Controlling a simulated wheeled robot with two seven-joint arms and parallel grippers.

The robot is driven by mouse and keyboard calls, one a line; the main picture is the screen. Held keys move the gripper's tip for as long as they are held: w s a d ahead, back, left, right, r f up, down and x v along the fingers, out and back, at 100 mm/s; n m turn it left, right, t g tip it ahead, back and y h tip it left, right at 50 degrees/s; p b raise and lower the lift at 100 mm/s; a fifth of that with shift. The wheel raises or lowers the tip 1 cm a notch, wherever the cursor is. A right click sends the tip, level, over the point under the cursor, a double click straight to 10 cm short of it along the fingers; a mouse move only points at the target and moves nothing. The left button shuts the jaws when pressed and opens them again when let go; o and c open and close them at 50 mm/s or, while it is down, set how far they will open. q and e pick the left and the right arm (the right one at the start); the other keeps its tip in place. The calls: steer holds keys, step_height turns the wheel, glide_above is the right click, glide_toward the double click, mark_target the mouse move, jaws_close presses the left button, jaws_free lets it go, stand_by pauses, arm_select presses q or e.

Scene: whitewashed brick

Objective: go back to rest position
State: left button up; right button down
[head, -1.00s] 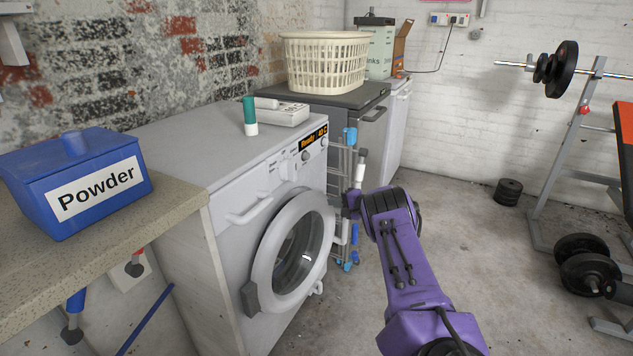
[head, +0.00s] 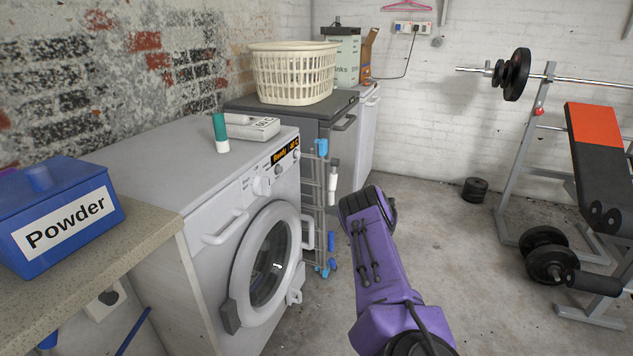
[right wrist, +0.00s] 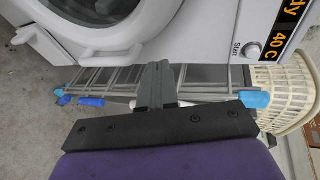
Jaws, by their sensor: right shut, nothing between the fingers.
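My right gripper shows in the right wrist view (right wrist: 158,85). Its two grey fingers are together with nothing between them. Behind them in that view are a folded metal rack (right wrist: 110,78) and the white washing machine (right wrist: 215,18). In the head view, my purple right arm reaches up from the bottom, right of the washing machine (head: 215,195); its fingers are hidden behind the wrist. The machine's round door (head: 240,268) faces the arm; I cannot tell if it is fully shut. My left gripper is not in view.
A counter (head: 120,250) with a blue powder box (head: 105,212) is at left. The folded rack (head: 313,190) stands beyond the machine. A laundry basket (head: 295,75) sits behind. A dumbbell (head: 548,262) and weight bench (head: 590,150) are at right.

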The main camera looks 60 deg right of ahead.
steer(key=s, duration=0.3)
steer(key=shift+d+r, duration=0.25)
steer(key=shift+r, duration=0.15)
